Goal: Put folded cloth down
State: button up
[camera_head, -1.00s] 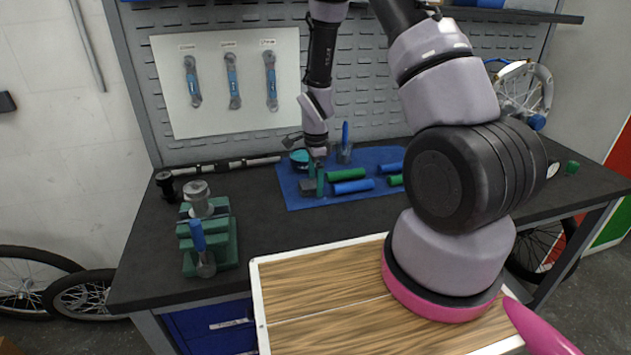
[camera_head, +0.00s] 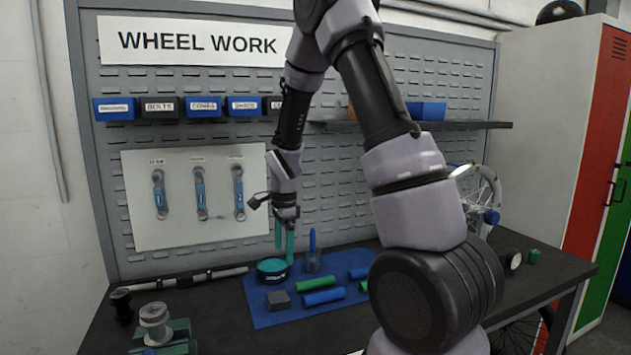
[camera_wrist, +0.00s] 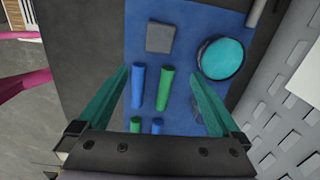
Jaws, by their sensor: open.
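The folded cloth is a small dark grey square (camera_head: 278,300) lying flat on the blue mat (camera_head: 262,317), near its front left corner. It also shows in the wrist view (camera_wrist: 160,38), apart from my fingers. My gripper (camera_head: 284,247) is open and empty, raised above the mat. Its two teal fingers spread wide in the wrist view (camera_wrist: 160,78), with nothing held between them.
A round teal-topped tin (camera_head: 272,270) stands on the mat behind the cloth. Green (camera_head: 315,282) and blue (camera_head: 324,297) rolls lie to its right. A clear cup (camera_head: 312,262) holds a blue-handled item. A pegboard (camera_head: 350,225) rises behind the bench.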

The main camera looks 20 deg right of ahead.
jog(key=s+d+r+n+t+y, duration=0.1)
jog(key=s+r+n+t, duration=0.2)
jog(key=r, duration=0.6)
jog(key=s+d+r+n, duration=0.1)
jog(key=s+r+n, duration=0.25)
jog(key=r, duration=0.55)
jog(key=s+r+n+t, duration=0.2)
jog(key=s+r+n, duration=0.1)
jog(key=s+r, duration=0.2)
jog(key=s+d+r+n+t, duration=0.1)
jog(key=s+r+n, duration=0.2)
jog(key=s, duration=0.6)
notch_tip(320, 180, up, 2)
jog(key=shift+s+d+r+n+t+y, duration=0.2)
jog(key=shift+s+d+n+t+y, duration=0.05)
jog(key=shift+n+t+y, duration=0.15)
